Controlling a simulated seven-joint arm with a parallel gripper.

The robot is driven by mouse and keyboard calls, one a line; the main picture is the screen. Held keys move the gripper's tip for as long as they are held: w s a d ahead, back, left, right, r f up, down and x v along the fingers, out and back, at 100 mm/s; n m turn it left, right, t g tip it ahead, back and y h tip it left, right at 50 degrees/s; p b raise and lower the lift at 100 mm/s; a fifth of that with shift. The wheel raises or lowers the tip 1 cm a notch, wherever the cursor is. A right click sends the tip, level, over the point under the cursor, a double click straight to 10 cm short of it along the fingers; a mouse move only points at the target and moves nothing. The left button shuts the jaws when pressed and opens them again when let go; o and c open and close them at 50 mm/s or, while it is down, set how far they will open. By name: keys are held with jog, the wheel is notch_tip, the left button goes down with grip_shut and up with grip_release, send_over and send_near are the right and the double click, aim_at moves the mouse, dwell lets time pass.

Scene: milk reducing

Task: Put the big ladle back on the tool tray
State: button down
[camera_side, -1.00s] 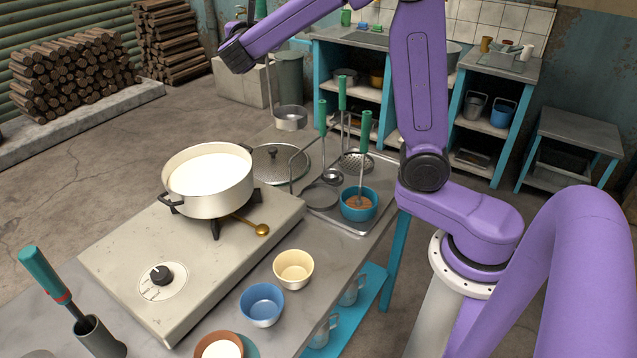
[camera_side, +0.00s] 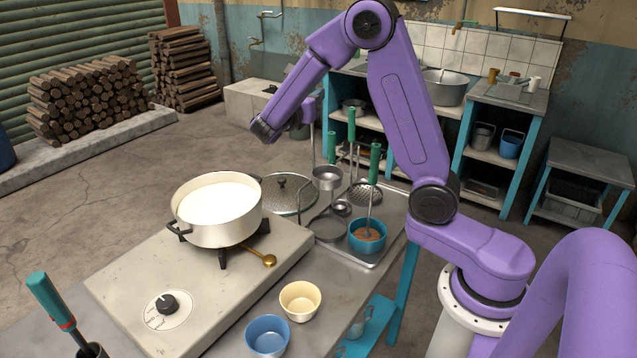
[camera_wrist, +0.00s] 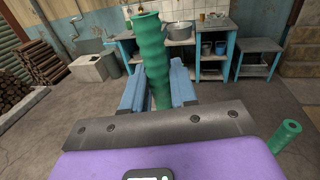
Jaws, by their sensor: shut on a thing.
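My gripper (camera_wrist: 157,78) is shut on the green handle of the big ladle (camera_wrist: 150,50) in the wrist view. In the side view the ladle's round metal bowl (camera_side: 327,178) hangs from a long upright shaft, above the back left part of the tool tray (camera_side: 394,216). The bowl looks clear of the tray, but the exact gap is hard to judge. My arm hides the fingers and most of the handle in the side view. The tray holds a smaller ladle (camera_side: 341,207), a skimmer (camera_side: 366,194) and a blue bowl (camera_side: 367,243) with brown contents and a green-handled tool.
A cream pot (camera_side: 217,226) of white liquid stands on the stove (camera_side: 120,290) left of the tray. A lid (camera_side: 283,197) lies behind the stove. Upright green handles (camera_side: 375,163) rise close right of the held ladle. Cream (camera_side: 300,303) and blue (camera_side: 267,338) bowls stand in front.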

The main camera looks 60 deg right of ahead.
notch_tip(320, 180, down, 16)
jog(key=shift+r, duration=0.15)
dwell(0.4)
jog(key=c, duration=0.9)
grip_release()
jog(key=s+a, duration=0.2)
jog(key=a, duration=1)
jog(key=s+a+r+m+g+y, duration=0.1)
jog(key=s+a+m+y, duration=0.1)
jog(key=s+y, duration=0.4)
jog(key=s+a+r+m+g+y, duration=0.1)
jog(key=s+a+m+y, duration=0.2)
jog(key=s, duration=1)
jog(key=s+a+r+m+g+y, duration=0.1)
jog(key=s+a+r+m+y, duration=0.1)
jog(key=s+y, duration=0.7)
jog(key=shift+s+a+r+m, duration=0.1)
jog(key=shift+s+a+m, duration=0.15)
jog(key=shift+s, duration=0.15)
jog(key=shift+s+a+m, duration=0.1)
jog(key=shift+s+m, duration=0.15)
jog(key=shift+s, duration=0.1)
